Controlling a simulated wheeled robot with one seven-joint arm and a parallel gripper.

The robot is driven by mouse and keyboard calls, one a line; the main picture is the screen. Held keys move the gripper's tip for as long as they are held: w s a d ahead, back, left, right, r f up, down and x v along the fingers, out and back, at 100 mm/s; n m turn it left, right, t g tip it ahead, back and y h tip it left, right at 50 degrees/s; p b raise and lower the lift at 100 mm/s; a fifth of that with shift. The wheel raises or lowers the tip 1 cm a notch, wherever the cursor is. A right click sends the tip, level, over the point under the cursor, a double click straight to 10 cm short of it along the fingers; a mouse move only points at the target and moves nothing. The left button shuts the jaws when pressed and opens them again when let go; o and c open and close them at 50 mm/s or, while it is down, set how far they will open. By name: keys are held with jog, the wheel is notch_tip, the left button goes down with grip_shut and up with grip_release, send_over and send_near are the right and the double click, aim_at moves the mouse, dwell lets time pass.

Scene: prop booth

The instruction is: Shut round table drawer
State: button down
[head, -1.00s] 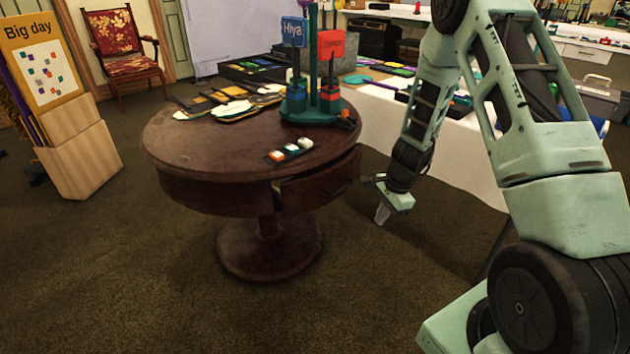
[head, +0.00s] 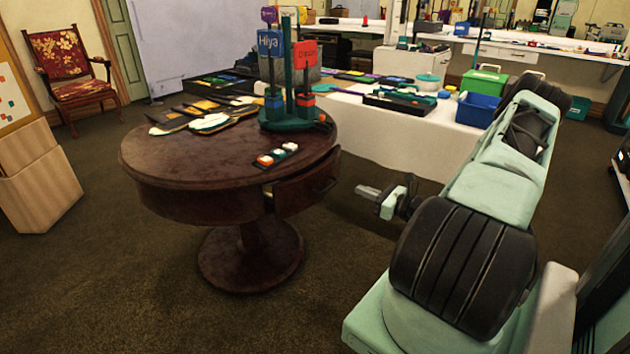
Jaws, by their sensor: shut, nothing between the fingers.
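The round dark-wood table (head: 180,165) stands on a single pedestal left of centre in the head view. Its drawer (head: 302,192) is on the right side of the rim and sticks out a little, with a dark gap at its left edge and a small dark handle (head: 325,186) on its front. My gripper (head: 366,191) is shut and empty. It is to the right of the drawer front, apart from it, with its fingers pointing left toward the drawer.
On the table are a sign stand (head: 290,118), a small tray of blocks (head: 277,156) and several flat props (head: 207,118). A white-clothed table (head: 390,140) stands behind. A red chair (head: 68,75) and a wooden stand (head: 40,178) are at left. The front floor is clear.

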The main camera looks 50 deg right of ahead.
aim_at(318, 172)
jog(key=w, duration=0.8)
jog(key=w+a+b, duration=0.1)
jog(key=w, duration=0.4)
jog(key=shift+w, duration=0.45)
jog(key=w, duration=0.2)
jog(key=w+p, duration=0.1)
jog(key=w, duration=0.1)
jog(key=shift+w+a, duration=0.2)
jog(key=shift+w, duration=0.15)
jog(key=shift+w+r, duration=0.15)
jog(key=shift+w, duration=0.1)
